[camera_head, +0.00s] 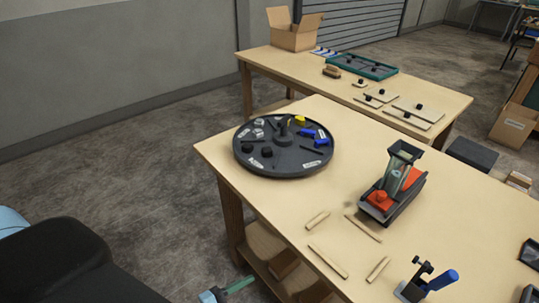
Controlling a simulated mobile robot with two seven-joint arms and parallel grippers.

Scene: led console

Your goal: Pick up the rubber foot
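Several small black pieces lie in the sections of a round black tray (284,170) on the near table. Two dark lumps, one at the tray's left (248,152) and one at its lower middle (267,152), could be rubber feet; they are too small to tell. My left arm comes in dark at the lower left. A light blue and green part at the bottom edge (228,290) seems to be the tip of my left gripper, low beside the table and far from the tray. Its opening is not clear. My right gripper is out of view.
A red and black device (394,187) stands right of the tray. Wooden strips (328,262) and a blue-handled tool (441,280) lie nearer the front. A farther table holds a cardboard box (294,33), a green tray (362,67) and plates with black knobs (418,112).

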